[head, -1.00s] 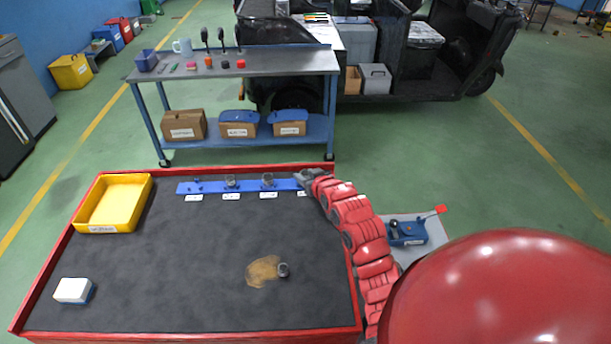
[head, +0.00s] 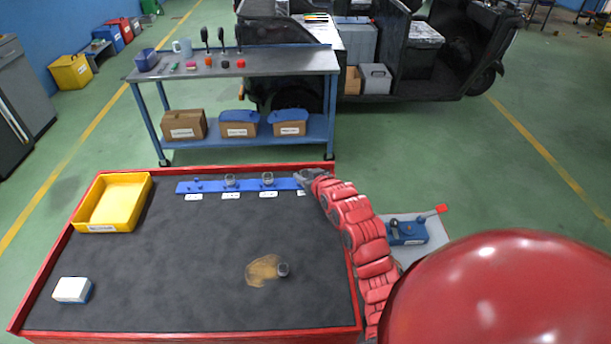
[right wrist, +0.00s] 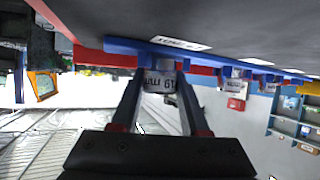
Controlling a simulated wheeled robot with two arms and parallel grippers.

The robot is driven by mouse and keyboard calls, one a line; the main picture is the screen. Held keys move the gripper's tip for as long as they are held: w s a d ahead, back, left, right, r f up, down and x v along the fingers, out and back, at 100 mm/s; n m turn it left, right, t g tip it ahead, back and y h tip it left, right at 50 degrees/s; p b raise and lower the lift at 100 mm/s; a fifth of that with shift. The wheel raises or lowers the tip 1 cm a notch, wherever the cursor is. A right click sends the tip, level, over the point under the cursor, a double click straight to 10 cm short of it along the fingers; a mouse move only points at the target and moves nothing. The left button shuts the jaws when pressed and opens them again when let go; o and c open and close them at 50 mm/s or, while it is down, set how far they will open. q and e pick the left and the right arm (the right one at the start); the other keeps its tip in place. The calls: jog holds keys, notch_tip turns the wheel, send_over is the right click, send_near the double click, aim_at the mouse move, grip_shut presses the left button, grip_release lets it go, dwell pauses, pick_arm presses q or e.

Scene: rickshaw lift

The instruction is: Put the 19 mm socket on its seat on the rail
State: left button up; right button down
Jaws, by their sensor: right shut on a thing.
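The blue rail (head: 212,187) lies along the far edge of the dark bench mat. Two sockets stand on it, one at its middle (head: 230,181) and one further right (head: 267,180). A small bare post (head: 197,184) shows near its left end. My right gripper (head: 304,176) is at the rail's right end. In the right wrist view its fingers (right wrist: 158,84) are shut on the 19 mm socket (right wrist: 159,82), whose printed label appears upside down. The socket is right at the blue rail (right wrist: 125,46); I cannot tell whether it is fully seated. My left gripper is out of view.
Another socket (head: 283,270) stands on the mat by a brown stain (head: 262,270). A yellow tray (head: 112,204) is at the left, a white-and-blue box (head: 72,290) at the front left. The red bench rim (head: 250,168) runs just behind the rail. The mat's middle is clear.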

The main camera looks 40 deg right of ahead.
jog(key=shift+f, duration=0.1)
dwell(0.3)
grip_release()
dwell(0.4)
jog(key=shift+r+p, duration=1.65)
jog(key=shift+r, duration=2.4)
